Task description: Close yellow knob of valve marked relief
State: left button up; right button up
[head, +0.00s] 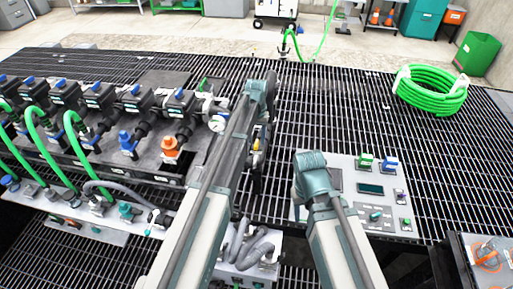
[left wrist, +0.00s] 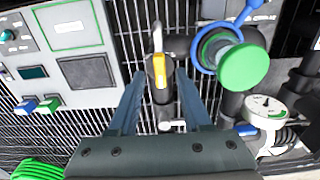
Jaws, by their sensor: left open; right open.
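A yellow knob (left wrist: 162,66) sits on a small dark valve in the left wrist view. I cannot read a relief marking beside it. A small yellow part (head: 256,144) shows beside my left arm in the head view. My left gripper (left wrist: 160,75) is open, one finger on each side of the yellow knob, with a visible gap on both sides. In the head view my left forearm covers much of this spot. My right gripper (head: 311,163) hangs by the grey control panel, its fingers mostly hidden.
A green round cap (left wrist: 243,67) with a blue ring and a pressure gauge (left wrist: 265,110) are close on the right in the left wrist view. A row of valves with blue and orange knobs (head: 170,146) stands left. The control panel (head: 345,165) is right, a green hose coil (head: 430,90) beyond.

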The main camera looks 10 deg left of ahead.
pick_arm(q)
jog(key=shift+f+b, duration=0.4)
jog(key=shift+f, duration=0.4)
grip_shut()
